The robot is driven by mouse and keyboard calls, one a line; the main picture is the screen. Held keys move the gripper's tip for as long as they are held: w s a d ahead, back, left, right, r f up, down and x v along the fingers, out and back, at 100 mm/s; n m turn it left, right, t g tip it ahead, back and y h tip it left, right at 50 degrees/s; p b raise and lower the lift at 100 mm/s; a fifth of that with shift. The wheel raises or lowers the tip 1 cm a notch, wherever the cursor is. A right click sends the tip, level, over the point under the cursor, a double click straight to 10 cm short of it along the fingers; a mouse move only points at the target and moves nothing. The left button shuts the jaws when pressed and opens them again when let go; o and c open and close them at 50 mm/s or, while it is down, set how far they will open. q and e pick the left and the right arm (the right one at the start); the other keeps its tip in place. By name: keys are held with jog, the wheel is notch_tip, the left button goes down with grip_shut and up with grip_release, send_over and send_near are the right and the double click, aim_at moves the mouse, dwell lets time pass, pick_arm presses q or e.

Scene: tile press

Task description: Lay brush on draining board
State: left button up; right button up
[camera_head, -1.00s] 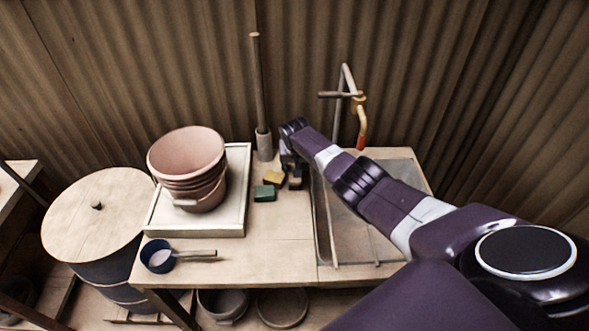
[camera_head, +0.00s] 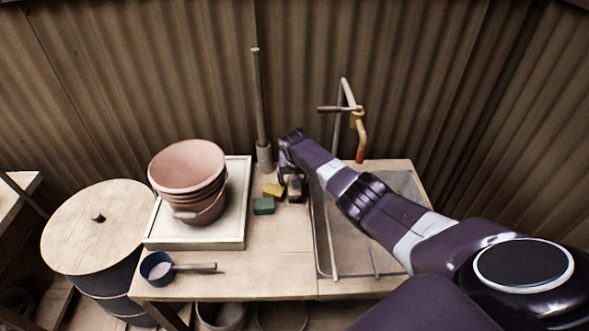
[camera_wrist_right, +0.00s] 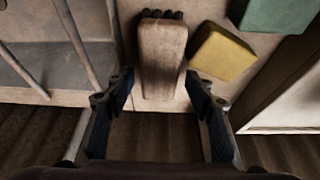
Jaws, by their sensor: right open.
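The brush (camera_wrist_right: 162,55) is a brown wooden block with dark bristles at one end. In the right wrist view it lies between the two fingertips of my right gripper (camera_wrist_right: 158,84), which is open with gaps on both sides. In the head view the brush (camera_head: 295,189) shows partly, just beside my right gripper (camera_head: 287,177), near the sink's left edge. A white-rimmed board (camera_head: 239,237), seemingly the draining board, lies to the left and carries a stack of pinkish buckets (camera_head: 187,168). My left gripper is not in view.
A yellow sponge (camera_head: 273,190) and a green sponge (camera_head: 264,206) lie between brush and board; the yellow one is close beside the brush. A tall rod in a holder (camera_head: 264,158) stands behind. The sink (camera_head: 345,255) and tap (camera_head: 360,140) are right. A blue dipper (camera_head: 157,267) lies front left.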

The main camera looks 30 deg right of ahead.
jog(key=p+v, duration=0.2)
jog(key=v, duration=0.7)
jog(key=shift+s+r, duration=0.15)
jog(key=shift+r, duration=0.15)
jog(key=shift+s+a+r, duration=0.15)
jog(key=shift+s+r, duration=0.05)
jog(key=shift+r, duration=0.4)
jog(key=shift+a+f, duration=0.1)
